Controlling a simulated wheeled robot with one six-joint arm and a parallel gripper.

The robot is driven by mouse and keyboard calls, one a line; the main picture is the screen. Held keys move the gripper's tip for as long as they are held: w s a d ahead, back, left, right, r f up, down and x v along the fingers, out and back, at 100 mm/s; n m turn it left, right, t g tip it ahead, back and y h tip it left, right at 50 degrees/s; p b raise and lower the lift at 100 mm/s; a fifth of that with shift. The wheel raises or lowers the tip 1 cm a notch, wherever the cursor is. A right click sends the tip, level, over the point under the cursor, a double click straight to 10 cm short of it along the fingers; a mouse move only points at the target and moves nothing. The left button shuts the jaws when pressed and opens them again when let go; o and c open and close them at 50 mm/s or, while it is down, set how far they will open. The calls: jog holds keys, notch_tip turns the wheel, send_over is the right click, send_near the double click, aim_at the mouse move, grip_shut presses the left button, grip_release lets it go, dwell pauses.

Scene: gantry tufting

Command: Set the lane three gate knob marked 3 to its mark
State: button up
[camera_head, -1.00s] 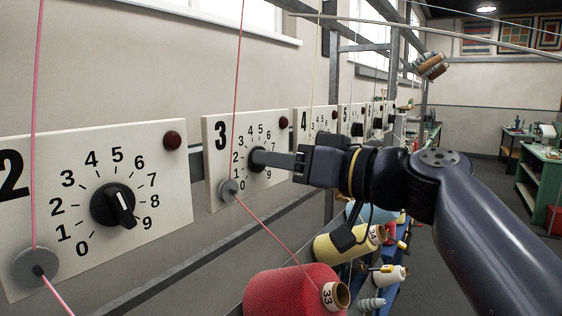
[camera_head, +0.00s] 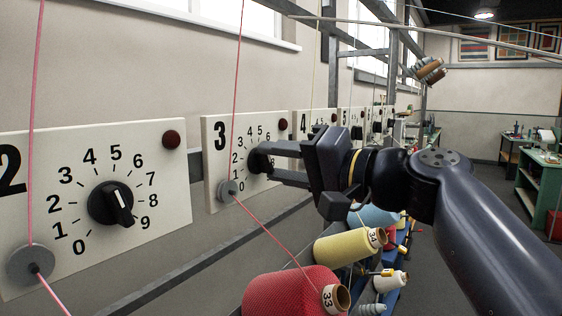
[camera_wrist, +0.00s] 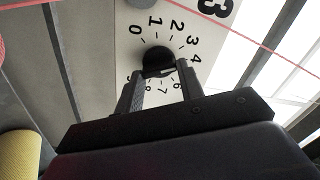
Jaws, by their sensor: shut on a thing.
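The lane three gate knob (camera_head: 258,160) is a round black dial on the white plate marked 3 (camera_head: 219,133). Printed numbers ring it. My gripper (camera_head: 268,162) reaches the knob from the right, its two fingers at the knob's face, shut on its grip. The knob also shows in the wrist view (camera_wrist: 157,60), with my gripper's fingers (camera_wrist: 160,76) on either side of its lower part. The pointer is hidden by the fingers, so I cannot tell which number it is at. No separate set mark is clear.
A red thread (camera_head: 235,100) runs down past the plate to a grey guide (camera_head: 228,191). The plate marked 2 (camera_head: 160,220) with its knob (camera_head: 111,204) is at left.

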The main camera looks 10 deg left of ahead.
jog(key=shift+m, duration=1.1)
jog(key=o, duration=1)
jog(key=shift+d, duration=0.1)
jog(key=b+v, duration=0.2)
jog(key=v, duration=0.8)
jog(key=shift+s+d+f+b, duration=0.1)
jog(key=shift+s+d+b, duration=0.05)
jog(key=shift+d+b, duration=0.2)
jog(key=shift+a, duration=0.15)
